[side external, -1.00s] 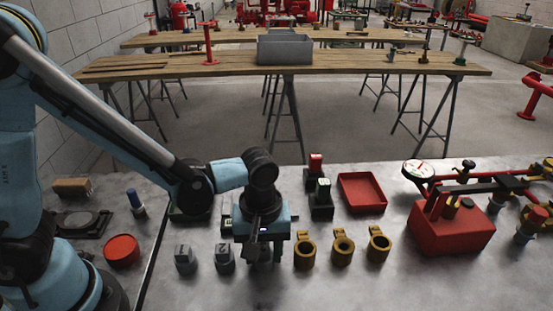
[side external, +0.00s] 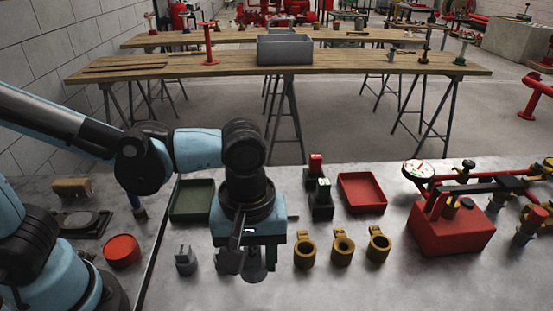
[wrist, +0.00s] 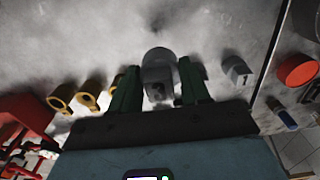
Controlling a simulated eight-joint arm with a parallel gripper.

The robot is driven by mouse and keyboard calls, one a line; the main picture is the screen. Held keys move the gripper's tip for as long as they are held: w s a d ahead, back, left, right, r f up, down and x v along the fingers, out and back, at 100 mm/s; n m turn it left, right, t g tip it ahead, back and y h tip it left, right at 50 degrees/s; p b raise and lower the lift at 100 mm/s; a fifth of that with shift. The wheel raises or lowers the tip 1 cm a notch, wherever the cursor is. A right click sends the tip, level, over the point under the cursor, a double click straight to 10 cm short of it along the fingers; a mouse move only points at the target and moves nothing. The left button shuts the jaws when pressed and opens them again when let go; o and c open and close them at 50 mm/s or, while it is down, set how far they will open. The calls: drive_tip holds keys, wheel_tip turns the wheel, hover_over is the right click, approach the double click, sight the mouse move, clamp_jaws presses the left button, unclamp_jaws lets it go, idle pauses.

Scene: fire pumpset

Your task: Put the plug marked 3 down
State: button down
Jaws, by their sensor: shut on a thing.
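My gripper (wrist: 158,88) points down over the front of the metal bench, also in the side view (side external: 252,262). Its two green fingers are shut on the grey plug marked 3 (wrist: 158,76), one on each side of it. The plug's round end shows beyond the fingertips. In the side view the plug (side external: 256,268) is mostly hidden by the gripper, and I cannot tell whether it touches the bench. The grey plug marked 1 (wrist: 236,70) stands to the right in the wrist view and to the left in the side view (side external: 185,261).
Several brass ring fittings (side external: 341,247) stand in a row right of the gripper. A red pump unit (side external: 452,226) is at right.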

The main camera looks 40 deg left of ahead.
sight(248, 264)
drive_tip(key=s+d+r, duration=0.2)
drive_tip(key=shift+s, duration=0.4)
drive_tip(key=shift+r, duration=0.15)
drive_tip(key=shift+w+a+r+n, duration=0.1)
drive_tip(key=shift+w+n, duration=0.1)
drive_tip(key=shift+n, duration=0.3)
drive_tip(key=w+a+n, duration=1.1)
drive_tip(key=w+n, duration=0.1)
drive_tip(key=n, duration=0.5)
drive_tip(key=w+a+f, duration=0.1)
drive_tip(key=a+f, duration=0.1)
drive_tip(key=a, duration=0.1)
drive_tip(key=w+a+f, duration=0.2)
drive_tip(key=a, duration=0.1)
drive_tip(key=w+a+f, duration=0.2)
drive_tip(key=a, duration=0.1)
drive_tip(key=shift+w+a+f, duration=0.15)
drive_tip(key=shift+w+f, duration=0.1)
drive_tip(key=shift+f, duration=2.15)
